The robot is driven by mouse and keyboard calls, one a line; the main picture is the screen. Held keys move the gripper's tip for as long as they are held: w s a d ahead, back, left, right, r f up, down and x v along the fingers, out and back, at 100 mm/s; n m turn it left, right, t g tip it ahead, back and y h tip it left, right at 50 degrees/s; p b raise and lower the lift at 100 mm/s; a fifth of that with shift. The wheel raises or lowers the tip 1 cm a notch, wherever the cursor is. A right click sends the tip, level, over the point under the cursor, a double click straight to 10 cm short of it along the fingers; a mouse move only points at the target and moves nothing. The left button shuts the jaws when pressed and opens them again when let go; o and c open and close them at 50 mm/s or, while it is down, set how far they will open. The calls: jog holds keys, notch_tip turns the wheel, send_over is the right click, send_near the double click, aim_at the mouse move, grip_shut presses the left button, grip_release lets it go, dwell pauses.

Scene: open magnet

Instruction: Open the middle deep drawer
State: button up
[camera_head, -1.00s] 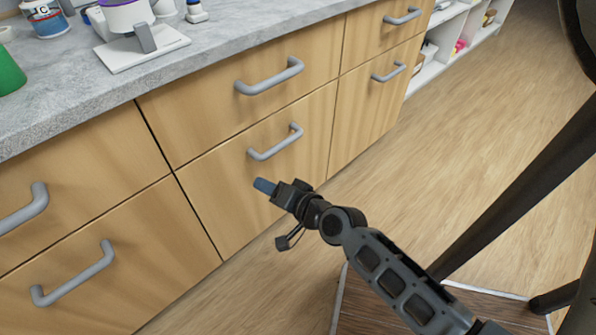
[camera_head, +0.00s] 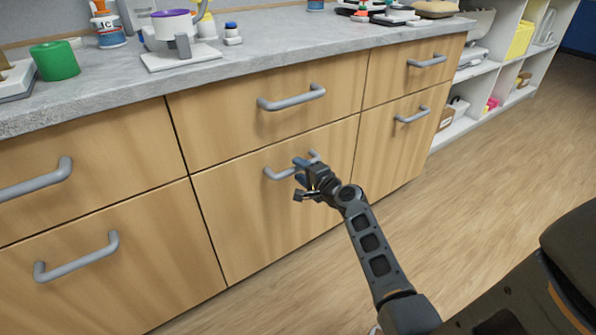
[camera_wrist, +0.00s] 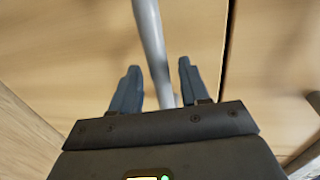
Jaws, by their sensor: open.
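The middle deep drawer (camera_head: 255,220) is the lower wooden front in the centre of the cabinet. It looks closed, flush with the fronts around it. Its grey bar handle (camera_head: 280,174) is partly hidden behind my gripper (camera_head: 301,171). In the wrist view my gripper (camera_wrist: 158,72) is open, with one blue-grey finger on each side of the handle (camera_wrist: 153,45). The bar runs between the fingers, and I see a gap on both sides. The wooden drawer front fills the view beyond.
A shallow drawer with its own handle (camera_head: 292,98) is directly above. Other handled drawers lie left and right. Open wooden floor (camera_head: 470,190) lies to the right.

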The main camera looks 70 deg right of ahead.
jog(key=shift+x, duration=1.05)
grip_shut()
